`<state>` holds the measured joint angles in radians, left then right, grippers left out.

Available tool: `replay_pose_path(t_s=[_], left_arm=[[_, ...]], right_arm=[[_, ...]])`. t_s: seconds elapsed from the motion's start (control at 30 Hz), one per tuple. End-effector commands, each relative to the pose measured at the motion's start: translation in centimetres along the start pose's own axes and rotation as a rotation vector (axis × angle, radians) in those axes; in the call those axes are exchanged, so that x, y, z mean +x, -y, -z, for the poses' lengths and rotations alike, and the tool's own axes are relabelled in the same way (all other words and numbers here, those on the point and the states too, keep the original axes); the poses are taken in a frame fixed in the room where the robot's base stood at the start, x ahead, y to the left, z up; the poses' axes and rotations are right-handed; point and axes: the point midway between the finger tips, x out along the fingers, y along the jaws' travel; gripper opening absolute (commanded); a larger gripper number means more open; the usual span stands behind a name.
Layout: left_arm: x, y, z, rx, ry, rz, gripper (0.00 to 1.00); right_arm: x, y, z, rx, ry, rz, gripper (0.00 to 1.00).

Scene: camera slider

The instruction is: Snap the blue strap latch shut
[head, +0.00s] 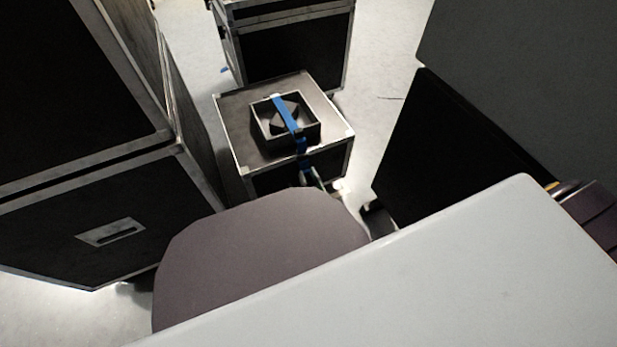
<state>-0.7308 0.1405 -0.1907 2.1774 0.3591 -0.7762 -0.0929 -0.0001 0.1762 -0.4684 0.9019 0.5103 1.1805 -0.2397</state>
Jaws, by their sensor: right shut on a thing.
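A blue strap (289,115) runs over a dark square open box (262,130) on top of a black flight case (238,112) with metal edges. The strap latch (306,172) is on the near face, small and partly hidden. My right gripper (314,182) shows only as a small part at the latch, with my own arm covering most of it. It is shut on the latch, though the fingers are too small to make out. My left gripper is out of view.
A tall stack of black flight cases (60,235) stands close on the left. Another black case (285,52) stands behind the strapped one. A large dark case (440,140) is on the right. Pale floor (385,95) shows between them.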

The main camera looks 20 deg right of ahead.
Motion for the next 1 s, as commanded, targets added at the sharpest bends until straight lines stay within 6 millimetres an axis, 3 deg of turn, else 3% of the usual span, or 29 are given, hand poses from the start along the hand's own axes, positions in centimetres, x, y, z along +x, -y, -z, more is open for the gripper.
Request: replay_pose_path(t_s=[0.03, 0.47, 0.93, 0.97, 1.0], left_arm=[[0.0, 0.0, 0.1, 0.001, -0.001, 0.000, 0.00], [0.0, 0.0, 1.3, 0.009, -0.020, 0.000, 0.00], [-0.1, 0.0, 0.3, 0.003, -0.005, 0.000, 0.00], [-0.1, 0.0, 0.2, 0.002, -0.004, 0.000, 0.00], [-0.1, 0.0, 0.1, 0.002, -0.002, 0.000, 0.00]], right_arm=[[0.1, -0.7, -0.2, -0.007, -0.003, -0.010, 0.04], [0.2, -0.8, -0.5, -0.005, -0.068, -0.010, 0.04], [0.1, -0.6, -0.5, -0.002, -0.085, -0.005, 0.04], [0.1, -0.6, -0.5, -0.002, -0.085, -0.005, 0.30], [0.1, -0.5, -0.5, -0.002, -0.085, -0.005, 0.35]])
